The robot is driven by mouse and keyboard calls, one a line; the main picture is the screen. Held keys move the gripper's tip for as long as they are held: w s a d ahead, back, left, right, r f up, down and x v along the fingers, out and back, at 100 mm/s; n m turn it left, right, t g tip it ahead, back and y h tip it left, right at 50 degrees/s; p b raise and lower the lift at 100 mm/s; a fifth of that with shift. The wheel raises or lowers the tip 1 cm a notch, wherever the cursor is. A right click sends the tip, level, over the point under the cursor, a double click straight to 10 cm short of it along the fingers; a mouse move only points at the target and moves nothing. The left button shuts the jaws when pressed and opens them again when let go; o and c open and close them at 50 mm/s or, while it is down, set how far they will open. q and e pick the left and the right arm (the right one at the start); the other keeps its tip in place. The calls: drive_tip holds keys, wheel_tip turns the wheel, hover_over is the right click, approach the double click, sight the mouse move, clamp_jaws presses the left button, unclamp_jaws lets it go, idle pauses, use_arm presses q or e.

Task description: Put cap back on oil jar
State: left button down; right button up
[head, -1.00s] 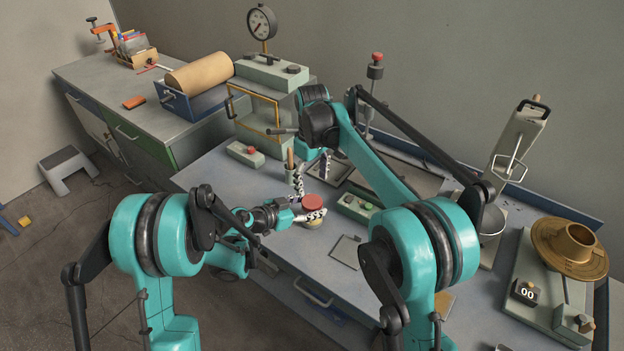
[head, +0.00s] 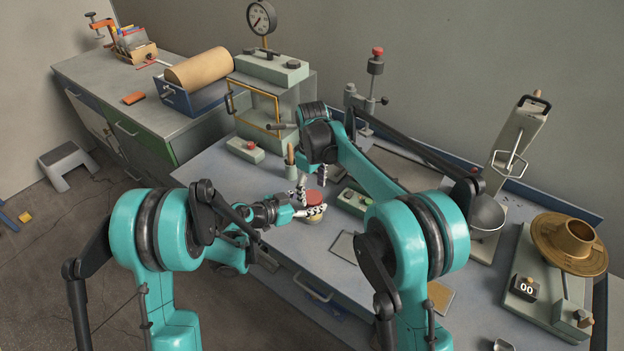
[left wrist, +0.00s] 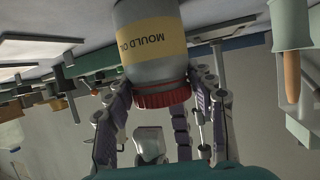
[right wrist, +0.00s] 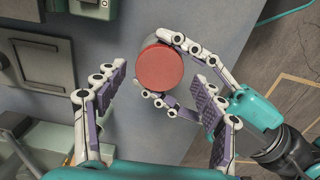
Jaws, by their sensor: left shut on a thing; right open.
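The oil jar (left wrist: 150,45) has a yellow "MOULD OIL" label and appears upside down in the left wrist view. The red cap (right wrist: 160,67) sits on its mouth; I cannot tell how tightly. In the head view the jar (head: 313,220) stands upright on the bench with the cap (head: 315,197) on top. My left gripper (left wrist: 165,92) is shut on the jar, its fingers on both sides just below the cap. My right gripper (right wrist: 155,100) is open and empty above the cap, pointing down, with its fingers apart to either side and not touching it.
A flat plate (head: 345,246) lies in front right. The bench's front edge is close to the jar.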

drive_tip(key=shift+f, duration=0.9)
drive_tip(key=shift+c, duration=0.3)
drive_tip(key=c, duration=1.2)
drive_tip(key=shift+o, duration=0.2)
drive_tip(key=m, duration=0.6)
drive_tip(key=shift+m, duration=0.3)
drive_tip(key=o, duration=1.3)
